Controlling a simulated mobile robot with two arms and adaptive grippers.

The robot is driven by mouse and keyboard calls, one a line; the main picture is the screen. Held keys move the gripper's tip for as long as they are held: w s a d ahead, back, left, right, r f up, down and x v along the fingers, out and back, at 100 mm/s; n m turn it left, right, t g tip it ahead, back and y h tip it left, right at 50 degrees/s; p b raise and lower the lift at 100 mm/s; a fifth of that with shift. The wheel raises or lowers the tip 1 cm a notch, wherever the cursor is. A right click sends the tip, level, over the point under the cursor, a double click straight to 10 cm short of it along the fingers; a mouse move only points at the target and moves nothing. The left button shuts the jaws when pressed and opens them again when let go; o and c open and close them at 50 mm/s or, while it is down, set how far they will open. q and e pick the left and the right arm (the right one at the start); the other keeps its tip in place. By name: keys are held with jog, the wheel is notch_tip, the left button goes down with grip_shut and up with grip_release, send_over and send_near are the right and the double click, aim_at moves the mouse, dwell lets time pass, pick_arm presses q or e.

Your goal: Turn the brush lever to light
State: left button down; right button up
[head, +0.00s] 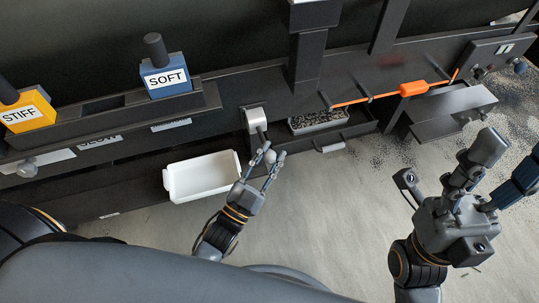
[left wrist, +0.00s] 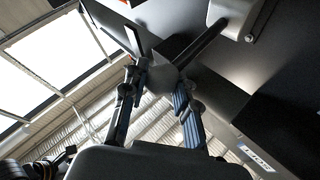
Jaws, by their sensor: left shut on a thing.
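The brush lever is a dark rod (left wrist: 203,45) with a grey rounded knob (left wrist: 160,80), coming out of a pale grey housing (head: 256,120) on the front of the dark machine. My left gripper (head: 266,166) is at the knob, with one finger on each side. In the left wrist view the fingers (left wrist: 158,88) are shut on the knob. The fingers hide part of the knob. A white label (left wrist: 256,157) shows at the lower right of that view, too small and turned to read surely. My right gripper (head: 487,152) is at the right, away from the lever.
A white tray (head: 176,186) lies left of my left gripper. A drawer with dark granules (head: 318,122) is right of the lever. A blue SOFT block (head: 166,80) and yellow STIFF block (head: 28,112) stand on the left ledge. An orange-handled tool (head: 413,89) hangs right.

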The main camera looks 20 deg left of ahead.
pick_arm(q)
jog(key=shift+f+m+b, duration=0.3)
jog(key=shift+f+m, duration=0.1)
jog(key=shift+f, duration=0.05)
dwell(0.3)
jog(key=c, duration=1)
grip_release()
jog(key=shift+s, duration=0.1)
jog(key=v, duration=1.2)
jog(key=shift+f, duration=0.1)
